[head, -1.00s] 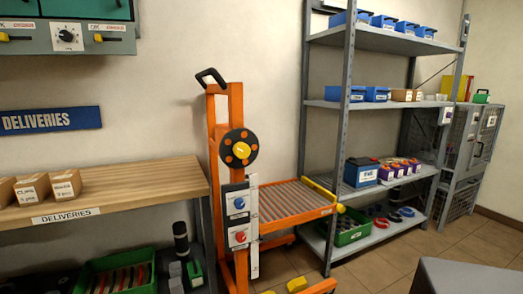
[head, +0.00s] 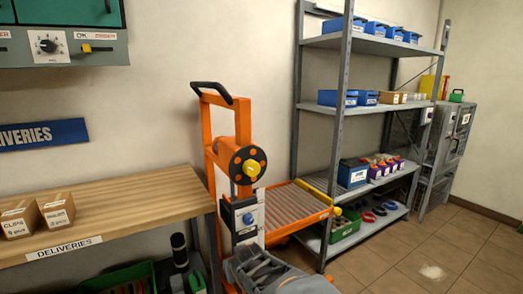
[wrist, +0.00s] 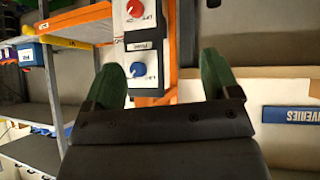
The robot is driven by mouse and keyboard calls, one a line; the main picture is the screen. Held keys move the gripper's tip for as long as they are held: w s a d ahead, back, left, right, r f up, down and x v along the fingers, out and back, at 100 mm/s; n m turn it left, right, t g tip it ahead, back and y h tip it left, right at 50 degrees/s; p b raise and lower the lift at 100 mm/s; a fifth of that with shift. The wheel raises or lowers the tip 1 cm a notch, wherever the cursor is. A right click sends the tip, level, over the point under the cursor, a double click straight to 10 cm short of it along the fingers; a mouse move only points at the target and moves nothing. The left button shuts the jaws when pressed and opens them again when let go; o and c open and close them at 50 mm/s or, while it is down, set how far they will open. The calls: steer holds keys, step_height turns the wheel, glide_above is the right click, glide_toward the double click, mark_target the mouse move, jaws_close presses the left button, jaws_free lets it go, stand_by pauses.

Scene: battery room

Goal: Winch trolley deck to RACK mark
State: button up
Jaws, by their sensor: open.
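The orange winch trolley (head: 243,125) stands upright between the delivery bench and the rack. Its black winch wheel (head: 238,176) has orange spots and a yellow knob (head: 251,168). The roller deck (head: 285,208) has a yellow bar at its rack end and sits near the height of a lower rack shelf. The panel has a blue knob (head: 248,218); the wrist view also shows a red knob (wrist: 134,8). My gripper (wrist: 160,66) is open and empty, its green fingers pointing toward the panel. My arm hides the lower panel in the head view. I cannot read a RACK mark.
The grey rack (head: 340,110) holds blue bins, boxes and batteries. The wooden delivery bench (head: 120,205) with small cartons (head: 57,212) is at left, with green crates below. A grey cage cabinet (head: 450,145) stands at far right.

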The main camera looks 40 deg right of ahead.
steer(key=w+d+r+m+t+h+p, duration=0.1)
steer(key=w+d+r+t+p, duration=0.1)
steer(key=d+r+t+p, duration=0.25)
steer(key=w+d+r+t+p, duration=0.1)
steer(key=w+d+r+p, duration=0.15)
steer(key=d+r, duration=0.4)
steer(key=t+y+p, duration=0.2)
steer(key=t+p, duration=0.2)
steer(key=p, duration=0.2)
glide_toward(254, 169)
steer(key=shift+n, duration=0.3)
steer(key=w, duration=0.3)
steer(key=w+d+p, duration=0.1)
steer(key=w, duration=0.7)
steer(key=shift+w+d, duration=0.1)
steer(key=shift+d, duration=0.25)
steer(key=shift+c, duration=0.4)
steer(key=c, duration=0.8)
steer(key=n+b, duration=0.2)
steer(key=b, duration=0.1)
steer(key=shift+f, duration=0.4)
steer(key=shift+c, duration=0.2)
steer(key=n+b, duration=0.2)
steer(key=b, duration=0.1)
steer(key=shift+a+r+n+b, duration=0.1)
steer(key=shift+r+n+b, duration=0.05)
steer(key=shift+n+b, duration=0.25)
steer(key=shift+r+n, duration=0.25)
steer(key=shift+n, duration=0.15)
